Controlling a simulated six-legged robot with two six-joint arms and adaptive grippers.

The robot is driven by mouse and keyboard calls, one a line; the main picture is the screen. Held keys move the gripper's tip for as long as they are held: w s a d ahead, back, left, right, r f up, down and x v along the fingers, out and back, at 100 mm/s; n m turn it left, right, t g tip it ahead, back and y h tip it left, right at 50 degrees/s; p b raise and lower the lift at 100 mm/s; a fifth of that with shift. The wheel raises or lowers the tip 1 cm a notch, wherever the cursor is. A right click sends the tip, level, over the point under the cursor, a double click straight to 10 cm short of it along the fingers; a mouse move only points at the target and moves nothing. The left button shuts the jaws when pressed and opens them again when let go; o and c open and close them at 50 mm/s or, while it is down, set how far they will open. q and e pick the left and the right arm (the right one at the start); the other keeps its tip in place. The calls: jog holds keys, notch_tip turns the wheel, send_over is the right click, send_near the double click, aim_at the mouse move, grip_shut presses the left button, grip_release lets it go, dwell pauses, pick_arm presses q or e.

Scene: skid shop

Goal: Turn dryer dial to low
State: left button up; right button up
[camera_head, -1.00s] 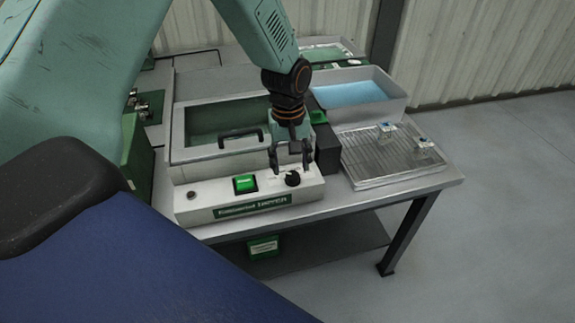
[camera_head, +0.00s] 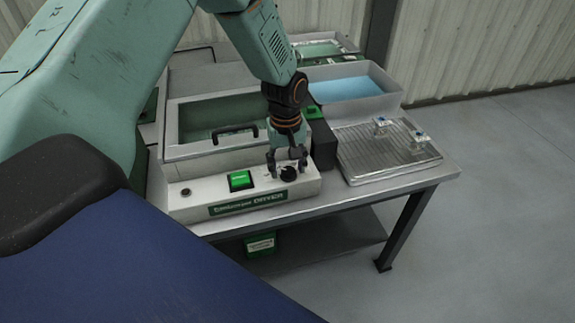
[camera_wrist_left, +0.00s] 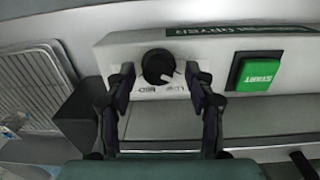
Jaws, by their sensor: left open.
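The dryer dial (camera_head: 288,173) is a round black knob on the white control panel (camera_head: 216,199) of the dryer. In the left wrist view the dial (camera_wrist_left: 157,66) shows a pale pointer toward its lower right, above small markings that I cannot read clearly. My left gripper (camera_head: 288,172) is open, pointing down over the panel. In the left wrist view its fingers (camera_wrist_left: 160,80) stand one on each side of the dial, with gaps; I see no contact. My right gripper is not in view.
A green START button (camera_head: 241,180) sits beside the dial, and a small dark knob (camera_head: 185,192) is farther left. A lidded basin with a black handle (camera_head: 234,133) is behind. A wire rack (camera_head: 375,152) and a blue-filled tray (camera_head: 345,91) stand to the right.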

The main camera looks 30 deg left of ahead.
pick_arm(q)
jog(key=shift+d+r, duration=0.1)
jog(key=shift+d, duration=0.1)
jog(key=c, duration=0.4)
jog(key=shift+a, duration=0.1)
jog(key=c, duration=0.3)
grip_shut()
jog(key=m+p, duration=0.2)
jog(key=m, duration=0.1)
jog(key=m+p, duration=0.1)
jog(key=m, duration=0.3)
jog(key=shift+m, duration=0.5)
